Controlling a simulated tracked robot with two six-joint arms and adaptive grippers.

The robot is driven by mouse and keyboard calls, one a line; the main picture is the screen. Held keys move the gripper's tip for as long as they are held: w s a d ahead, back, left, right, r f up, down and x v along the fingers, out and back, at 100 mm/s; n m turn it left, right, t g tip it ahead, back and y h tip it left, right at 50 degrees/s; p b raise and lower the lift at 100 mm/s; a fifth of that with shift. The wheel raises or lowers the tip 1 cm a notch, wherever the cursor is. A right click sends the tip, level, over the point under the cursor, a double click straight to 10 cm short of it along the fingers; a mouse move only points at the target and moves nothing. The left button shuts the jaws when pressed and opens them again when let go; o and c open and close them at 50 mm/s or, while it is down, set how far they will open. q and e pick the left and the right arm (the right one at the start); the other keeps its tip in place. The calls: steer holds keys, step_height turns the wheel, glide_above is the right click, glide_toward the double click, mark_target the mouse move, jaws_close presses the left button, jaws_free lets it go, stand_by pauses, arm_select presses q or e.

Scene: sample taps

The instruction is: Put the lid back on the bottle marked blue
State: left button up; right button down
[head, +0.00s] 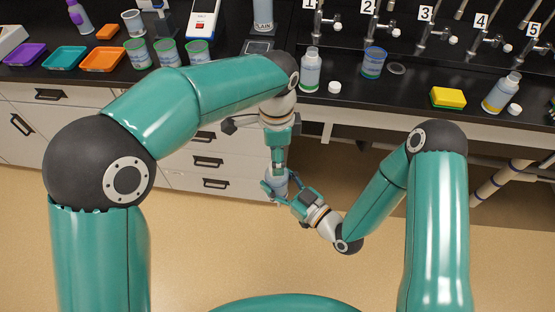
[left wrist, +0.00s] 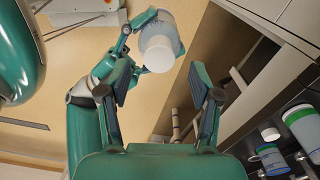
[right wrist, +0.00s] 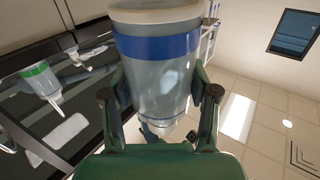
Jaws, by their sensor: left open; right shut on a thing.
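My right gripper (head: 281,188) is shut around a translucent bottle (right wrist: 160,75) with a blue band, held upright in the air in front of the drawers. The bottle shows in the left wrist view (left wrist: 160,40) with a pale round end toward that camera; whether this is a lid is unclear. My left gripper (head: 278,163) points down just above the bottle, and its fingers (left wrist: 160,82) are open with nothing between them. A white lid (head: 334,87) lies on the counter beside a green-banded bottle (head: 311,72). Another white lid (head: 515,109) lies by a yellow-banded bottle (head: 499,93).
Numbered taps (head: 421,42) line the back of the black counter (head: 410,90). A blue-marked cup (head: 374,63), a clear disc (head: 397,68) and a yellow sponge (head: 448,97) stand below them. Green-rimmed cups and coloured trays (head: 64,59) are at left. The floor is clear.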

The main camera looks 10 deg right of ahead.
arm_select(q)
steer(key=shift+r, duration=0.65)
steer(key=shift+c, duration=0.2)
steer(key=n, duration=0.4)
steer(key=shift+s+a, duration=0.1)
steer(key=n, duration=0.3)
steer(key=r+n, duration=0.1)
steer(key=n, duration=0.2)
steer(key=shift+a, duration=0.1)
steer(key=n, duration=0.2)
steer(key=r+n, duration=0.1)
steer(key=n, duration=0.1)
steer(key=shift+r, duration=0.1)
steer(key=shift+r+n, duration=0.2)
steer(key=shift+n, duration=0.4)
steer(key=shift+d+r, duration=0.2)
steer(key=shift+r, duration=0.25)
